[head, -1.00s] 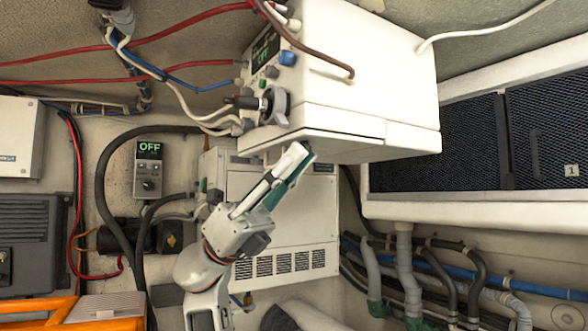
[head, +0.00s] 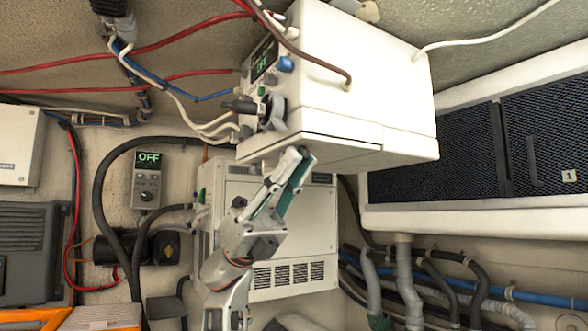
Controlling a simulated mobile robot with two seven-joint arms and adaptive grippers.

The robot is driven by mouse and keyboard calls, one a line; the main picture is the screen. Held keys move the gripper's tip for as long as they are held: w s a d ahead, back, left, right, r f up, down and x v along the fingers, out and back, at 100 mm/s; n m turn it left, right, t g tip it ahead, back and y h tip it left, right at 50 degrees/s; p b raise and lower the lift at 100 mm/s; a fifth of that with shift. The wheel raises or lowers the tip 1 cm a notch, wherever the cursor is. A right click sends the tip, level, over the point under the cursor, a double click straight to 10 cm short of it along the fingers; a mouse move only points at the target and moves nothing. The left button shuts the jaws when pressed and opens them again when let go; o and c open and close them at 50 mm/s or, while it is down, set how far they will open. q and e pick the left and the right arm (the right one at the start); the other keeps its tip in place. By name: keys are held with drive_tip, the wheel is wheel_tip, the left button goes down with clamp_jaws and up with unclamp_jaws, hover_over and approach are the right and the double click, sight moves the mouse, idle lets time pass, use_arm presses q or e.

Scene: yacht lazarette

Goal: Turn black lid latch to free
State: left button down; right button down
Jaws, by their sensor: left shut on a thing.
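My left gripper (head: 298,163) reaches up from below, its fingertips at the lower front edge of the white box (head: 375,85). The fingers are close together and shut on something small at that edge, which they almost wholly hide. It is likely the black lid latch, but its shape and angle cannot be made out. The box hangs tilted in the view. Its left face has a lit OFF display (head: 264,60), a blue knob (head: 285,64) and a black lever (head: 240,107) beside a grey round fitting (head: 273,111). My right gripper is not in view.
A white vented cabinet (head: 290,235) stands behind my arm. A small grey control box (head: 147,180) reading OFF is on the wall at left. Red, blue and black cables run around the box. Hoses (head: 405,265) fill the lower right below a dark mesh panel (head: 435,150).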

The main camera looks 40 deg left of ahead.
use_arm(q)
drive_tip(key=c, duration=2.3)
unclamp_jaws()
drive_tip(key=v, duration=1.2)
drive_tip(key=shift+w, duration=0.15)
